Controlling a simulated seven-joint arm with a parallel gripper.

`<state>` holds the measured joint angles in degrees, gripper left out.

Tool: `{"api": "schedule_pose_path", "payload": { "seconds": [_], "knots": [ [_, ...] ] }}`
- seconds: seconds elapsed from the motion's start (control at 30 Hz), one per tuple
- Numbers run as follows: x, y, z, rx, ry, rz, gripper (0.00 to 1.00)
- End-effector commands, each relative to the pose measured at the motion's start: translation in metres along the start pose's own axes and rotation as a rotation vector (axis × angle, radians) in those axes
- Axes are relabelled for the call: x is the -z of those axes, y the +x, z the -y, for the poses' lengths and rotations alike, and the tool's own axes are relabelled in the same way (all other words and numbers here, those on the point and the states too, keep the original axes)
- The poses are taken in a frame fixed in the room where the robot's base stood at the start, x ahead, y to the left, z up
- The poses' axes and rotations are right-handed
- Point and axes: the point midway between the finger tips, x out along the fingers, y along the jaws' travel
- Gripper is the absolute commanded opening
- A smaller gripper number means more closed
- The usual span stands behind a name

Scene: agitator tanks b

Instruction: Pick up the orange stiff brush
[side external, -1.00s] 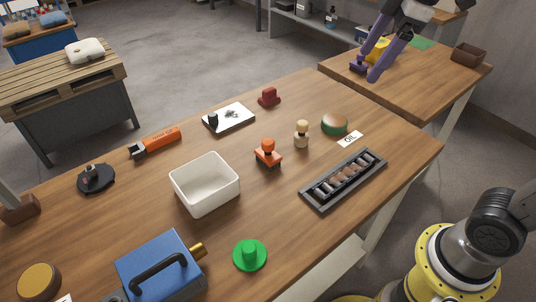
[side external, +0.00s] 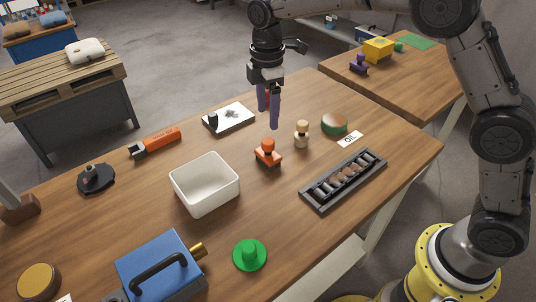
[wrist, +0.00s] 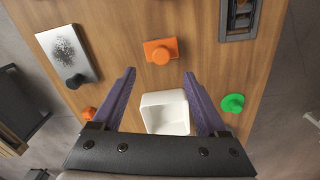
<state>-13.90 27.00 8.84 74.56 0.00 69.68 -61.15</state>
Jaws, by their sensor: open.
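The orange brush (side external: 267,153), a small block with a round knob on top, stands on the wooden table between the white bin and the beige peg figure. In the wrist view the brush (wrist: 160,50) lies just beyond the fingertips, centred between them. My gripper (side external: 268,108) hangs above the table with its purple fingers pointing down. In the side view it appears behind and above the brush, not touching it. In the wrist view my gripper (wrist: 159,74) is open, with nothing between its fingers.
A white open bin (side external: 205,184) stands left of the brush. The beige figure (side external: 302,134) and a dark slotted tray (side external: 343,180) are on its right. A speckled white plate (side external: 229,118) lies behind. A green knobbed disc (side external: 250,255) is in front. An orange-handled tool (side external: 155,143) lies farther left.

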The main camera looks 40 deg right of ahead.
Motion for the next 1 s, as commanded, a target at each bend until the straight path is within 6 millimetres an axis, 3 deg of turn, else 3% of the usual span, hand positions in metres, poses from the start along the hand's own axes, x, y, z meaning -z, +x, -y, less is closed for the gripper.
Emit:
{"api": "schedule_pose_path", "payload": {
  "seconds": [0.2, 0.47, 0.7, 1.0],
  "knots": [
    [0.0, 0.038, 0.0, 0.001, 0.001, 0.001, 0.76],
    [0.0, 0.056, 0.001, 0.001, 0.001, 0.0, 0.76],
    [0.002, 0.09, 0.003, 0.001, 0.001, 0.001, 0.76],
    [0.002, 0.102, 0.003, -0.001, 0.001, -0.001, 0.76]
  ]
}}
